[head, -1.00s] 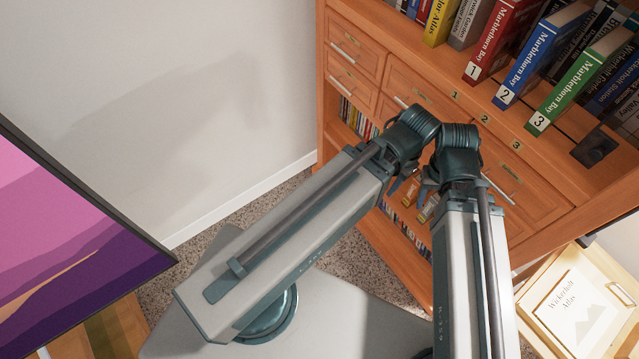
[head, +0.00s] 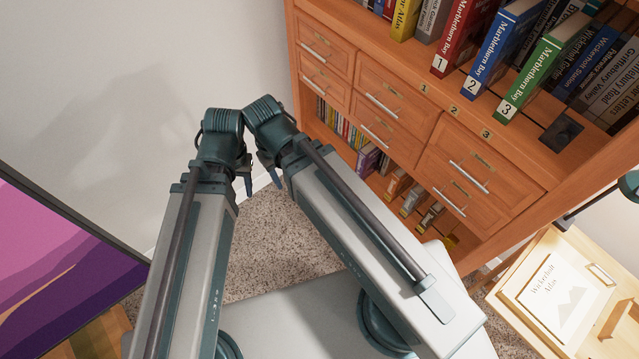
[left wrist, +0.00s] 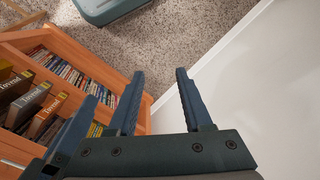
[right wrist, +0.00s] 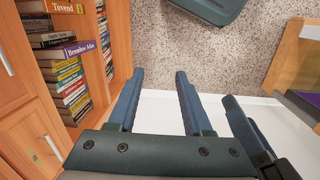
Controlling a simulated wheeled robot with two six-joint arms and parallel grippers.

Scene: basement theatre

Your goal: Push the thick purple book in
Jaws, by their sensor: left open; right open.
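A thick purple book (head: 368,158) is on the lower open shelf of the wooden bookcase, near its left side. In the right wrist view, a purple book lettered "Brenden Atlas" (right wrist: 82,48) lies on a stack and juts out beyond its neighbours. My left gripper (head: 246,183) and right gripper (head: 272,178) hang close together, left of the bookcase and apart from the book. Fingers stand apart and empty in the left wrist view (left wrist: 159,75) and right wrist view (right wrist: 158,75). The left wrist view does not show the purple book.
A wall (head: 150,80) stands left, with carpet (head: 265,235) below. A framed picture (head: 60,250) is at left. A wooden side table (head: 505,290) with a "Wickerholt Atlas" stands right.

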